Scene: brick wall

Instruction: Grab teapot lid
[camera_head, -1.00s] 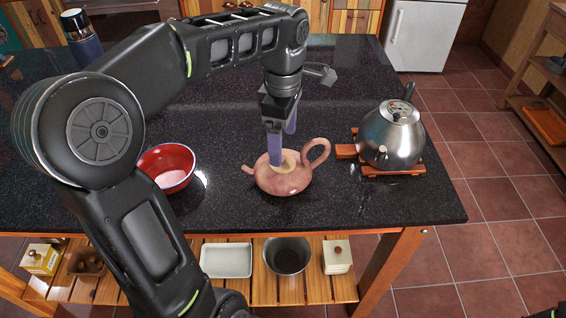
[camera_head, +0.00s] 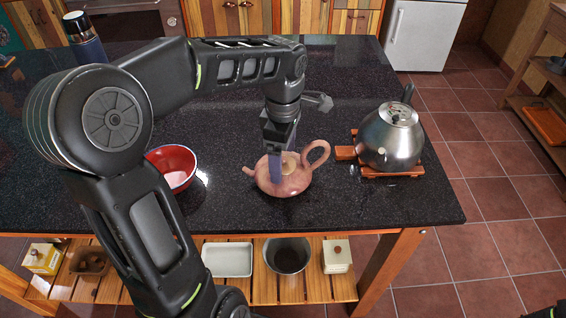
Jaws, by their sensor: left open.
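A pink teapot (camera_head: 285,183) stands on the dark speckled counter, its spout to the left and its handle to the right. Its top, with a paler lid area (camera_head: 291,163), is partly hidden behind my left gripper. My left gripper (camera_head: 277,176) points down over the teapot's top, its purple-grey fingers in front of the lid area. The fingers overlap each other in this view; the jaws are open. I cannot tell whether they touch the lid.
A red bowl (camera_head: 173,168) stands left of the teapot, partly behind my left arm. A steel kettle (camera_head: 391,139) stands on a wooden trivet (camera_head: 397,172) to the right. A dark flask (camera_head: 84,38) is at the back left. The counter (camera_head: 350,215) is clear in front.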

